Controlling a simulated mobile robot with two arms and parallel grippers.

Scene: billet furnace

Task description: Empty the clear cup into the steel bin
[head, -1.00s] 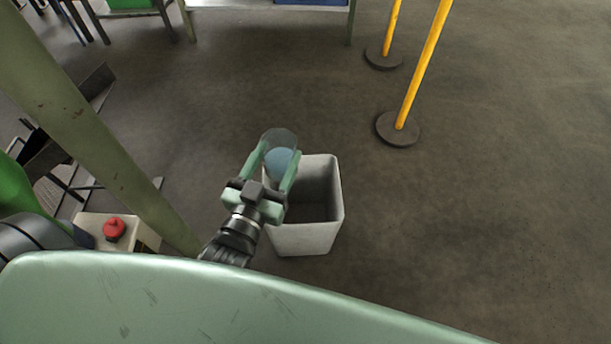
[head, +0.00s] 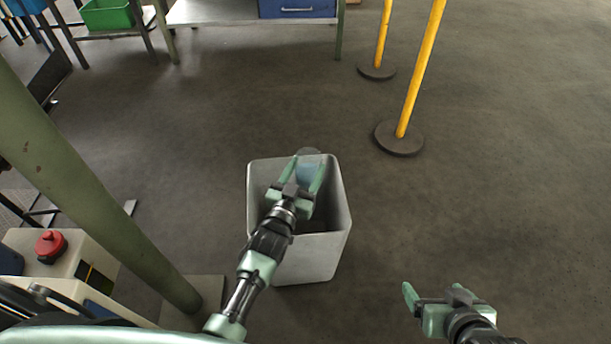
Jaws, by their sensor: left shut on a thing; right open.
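The clear cup (head: 309,165) with a bluish tint is held between the fingers of my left gripper (head: 305,176). My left gripper is shut on it, over the open top of the steel bin (head: 307,258). The bin is a grey, square, open container standing on the floor. The cup is close to the bin's far rim, and the fingers partly hide it. I cannot tell its tilt or what is in it. My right gripper (head: 436,293) is open and empty, low over the floor to the right of the bin.
A green post (head: 88,190) rises at the left, beside a pale box with a red button (head: 51,245). Yellow poles on round dark bases (head: 399,138) stand at the upper right. A bench with a blue drawer (head: 297,9) is at the back. The floor right of the bin is clear.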

